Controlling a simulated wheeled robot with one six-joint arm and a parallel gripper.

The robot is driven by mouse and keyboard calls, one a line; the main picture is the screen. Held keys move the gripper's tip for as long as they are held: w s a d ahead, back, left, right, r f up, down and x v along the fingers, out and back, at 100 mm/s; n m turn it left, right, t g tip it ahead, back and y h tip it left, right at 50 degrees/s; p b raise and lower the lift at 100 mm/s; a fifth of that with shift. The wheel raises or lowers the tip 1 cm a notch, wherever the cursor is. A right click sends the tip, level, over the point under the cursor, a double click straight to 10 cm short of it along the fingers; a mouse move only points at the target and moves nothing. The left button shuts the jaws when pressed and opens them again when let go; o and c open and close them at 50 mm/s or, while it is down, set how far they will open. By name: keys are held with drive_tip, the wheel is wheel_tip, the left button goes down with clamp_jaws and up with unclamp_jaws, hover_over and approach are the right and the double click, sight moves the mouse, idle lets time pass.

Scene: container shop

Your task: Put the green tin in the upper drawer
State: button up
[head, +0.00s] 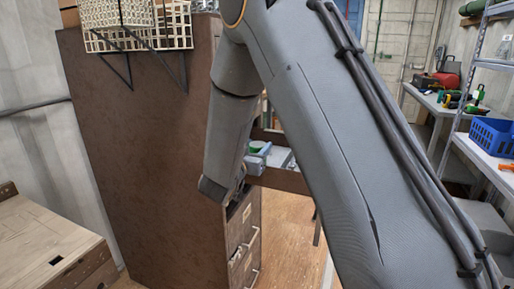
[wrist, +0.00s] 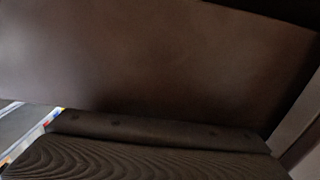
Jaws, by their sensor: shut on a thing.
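The green tin (head: 257,147) shows as a small patch of green beside the lower end of my arm in the head view, at the open drawer. My gripper (head: 260,165) is shut on it, though the jaws are small and partly hidden. The upper drawer (head: 285,181) stands pulled out to the right from the brown cabinet (head: 145,150), and my arm covers its right end. I cannot tell whether the tin is above the drawer or inside it. The wrist view shows a plain dark brown surface (wrist: 150,55) close up and no tin.
Lower drawers with pale handles (head: 246,245) are below. A wooden box (head: 45,245) stands at left. At right a shelf holds a blue crate (head: 491,136). Some floor (head: 288,225) is clear right of the cabinet.

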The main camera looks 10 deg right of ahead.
drive_tip(key=shift+f, duration=0.15)
drive_tip(key=shift+s+f, duration=0.15)
drive_tip(key=shift+f, duration=0.45)
drive_tip(key=o, duration=1.3)
drive_tip(key=shift+s+f, duration=0.1)
drive_tip(key=shift+f, duration=0.1)
drive_tip(key=shift+b, duration=0.3)
drive_tip(key=shift+r, duration=0.45)
drive_tip(key=shift+s+a+r, duration=0.1)
drive_tip(key=shift+s+a, duration=0.05)
drive_tip(key=shift+a, duration=0.05)
drive_tip(key=v, duration=1.1)
drive_tip(key=shift+s+a+r, duration=0.1)
drive_tip(key=shift+r, duration=0.25)
